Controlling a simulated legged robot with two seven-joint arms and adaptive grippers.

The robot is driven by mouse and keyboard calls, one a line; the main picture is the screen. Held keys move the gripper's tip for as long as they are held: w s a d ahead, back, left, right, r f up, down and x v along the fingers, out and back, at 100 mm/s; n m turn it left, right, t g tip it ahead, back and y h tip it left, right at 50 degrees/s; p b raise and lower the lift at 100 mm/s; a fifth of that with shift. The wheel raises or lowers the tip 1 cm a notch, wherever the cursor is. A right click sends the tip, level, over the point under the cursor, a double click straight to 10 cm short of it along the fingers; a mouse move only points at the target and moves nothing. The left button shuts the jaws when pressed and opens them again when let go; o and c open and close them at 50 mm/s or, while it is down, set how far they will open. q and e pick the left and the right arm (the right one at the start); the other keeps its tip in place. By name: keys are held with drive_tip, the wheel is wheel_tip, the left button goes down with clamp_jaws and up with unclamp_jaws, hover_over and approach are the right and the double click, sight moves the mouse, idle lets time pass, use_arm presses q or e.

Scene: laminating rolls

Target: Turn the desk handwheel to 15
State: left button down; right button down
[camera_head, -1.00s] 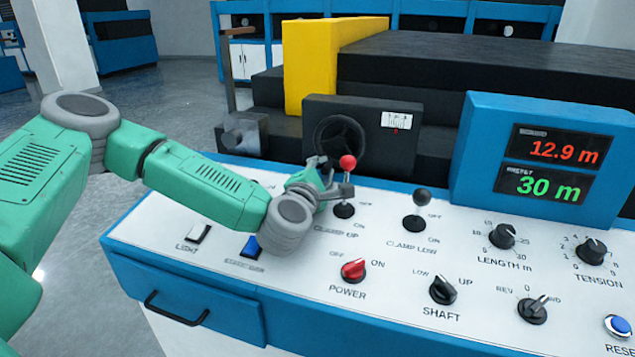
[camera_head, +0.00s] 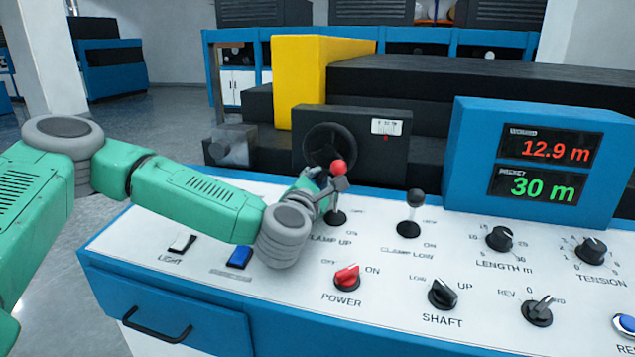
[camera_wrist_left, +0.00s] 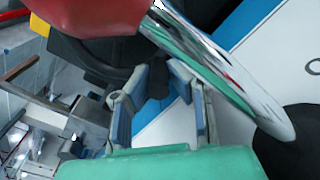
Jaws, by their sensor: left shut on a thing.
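The desk handwheel (camera_head: 319,134) is a black wheel on the front of a dark box behind the control desk. A small white scale (camera_head: 387,127) with a red mark sits on the box; its reading is too small to tell. My left gripper (camera_head: 317,180) is at the lower edge of the wheel, just left of the red-knobbed lever. In the left wrist view its fingers (camera_wrist_left: 165,84) are closed around a dark part that appears to belong to the handwheel. The lever partly hides the wheel and the grip. My right gripper is not in view.
The clamp up lever's red ball (camera_head: 338,167) stands very close to my left gripper; its chrome rod (camera_wrist_left: 225,75) crosses the wrist view. The clamp low lever (camera_head: 411,212) stands to the right. A blue display box (camera_head: 470,160) reads 12.9 m and 30 m. Knobs cover the desk's front.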

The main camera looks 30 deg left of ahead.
use_arm(q)
drive_tip(key=shift+d+r, duration=0.2)
drive_tip(key=shift+d, duration=0.05)
drive_tip(key=c, duration=1.5)
unclamp_jaws()
drive_tip(key=shift+d, duration=0.25)
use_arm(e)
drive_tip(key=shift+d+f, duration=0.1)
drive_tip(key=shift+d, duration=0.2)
use_arm(q)
drive_tip(key=shift+f, duration=0.1)
drive_tip(key=shift+s, duration=0.15)
drive_tip(key=v, duration=1.1)
drive_tip(key=shift+s+d+f, duration=0.1)
drive_tip(key=shift+s+d, duration=0.05)
drive_tip(key=shift+s, duration=0.15)
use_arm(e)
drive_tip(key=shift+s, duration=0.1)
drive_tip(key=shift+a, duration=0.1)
